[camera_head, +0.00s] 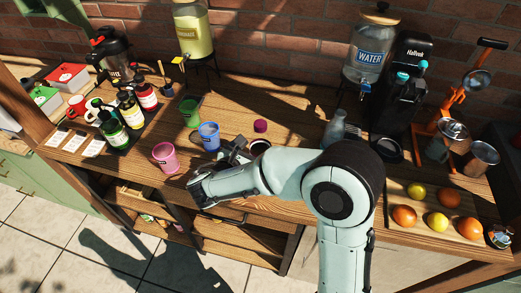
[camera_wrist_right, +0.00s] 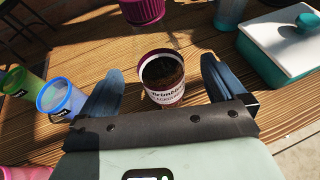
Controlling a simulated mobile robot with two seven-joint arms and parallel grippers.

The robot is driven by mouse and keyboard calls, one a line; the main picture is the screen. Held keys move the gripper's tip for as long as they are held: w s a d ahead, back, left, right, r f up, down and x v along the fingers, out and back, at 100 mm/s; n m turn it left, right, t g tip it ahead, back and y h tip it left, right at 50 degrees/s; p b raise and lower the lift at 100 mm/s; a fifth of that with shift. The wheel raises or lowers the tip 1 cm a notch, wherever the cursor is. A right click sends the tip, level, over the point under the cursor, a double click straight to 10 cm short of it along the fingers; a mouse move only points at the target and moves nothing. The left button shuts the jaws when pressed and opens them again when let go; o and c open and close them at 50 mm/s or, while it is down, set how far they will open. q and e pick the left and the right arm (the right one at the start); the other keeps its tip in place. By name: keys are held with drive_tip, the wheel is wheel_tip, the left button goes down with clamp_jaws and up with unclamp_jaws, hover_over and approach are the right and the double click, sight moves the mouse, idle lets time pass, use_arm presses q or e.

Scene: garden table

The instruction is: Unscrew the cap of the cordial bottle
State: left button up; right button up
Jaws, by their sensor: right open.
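A round container with a white label, dark rim and dark inside (camera_wrist_right: 164,82) stands upright on the table in the right wrist view, its top open. The label is only partly legible. In the head view it (camera_head: 259,147) is partly behind my right arm. A purple ribbed cap-like piece (camera_wrist_right: 142,10) sits on the table behind it, apart from it; it also shows in the head view (camera_head: 260,126). My right gripper (camera_wrist_right: 162,68) is open, its fingers either side of the container with gaps; in the head view it (camera_head: 238,155) is partly hidden. My left gripper is out of view.
A blue cup (camera_head: 209,135), a pink cup (camera_head: 165,157) and a green cup (camera_head: 190,112) stand left of the gripper. Several labelled bottles (camera_head: 113,130) stand farther left. A teal box with a white lid (camera_wrist_right: 285,45) is to the right. Bare wood lies at the back middle.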

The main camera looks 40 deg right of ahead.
drive_tip(key=x, duration=0.5)
drive_tip(key=shift+w, duration=0.1)
drive_tip(key=c, duration=1.6)
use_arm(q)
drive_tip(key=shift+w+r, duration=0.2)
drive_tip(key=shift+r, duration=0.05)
use_arm(e)
drive_tip(key=shift+o, duration=0.2)
drive_tip(key=shift+r, duration=0.15)
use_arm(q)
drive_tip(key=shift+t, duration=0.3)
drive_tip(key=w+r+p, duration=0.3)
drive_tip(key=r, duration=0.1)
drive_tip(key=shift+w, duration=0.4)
use_arm(e)
wheel_tip(320, 180, up, 20)
hover_over(256, 147)
drive_tip(key=w+d, duration=0.1)
drive_tip(key=d, duration=0.2)
drive_tip(key=shift+w+a, duration=0.15)
drive_tip(key=shift+a, duration=0.1)
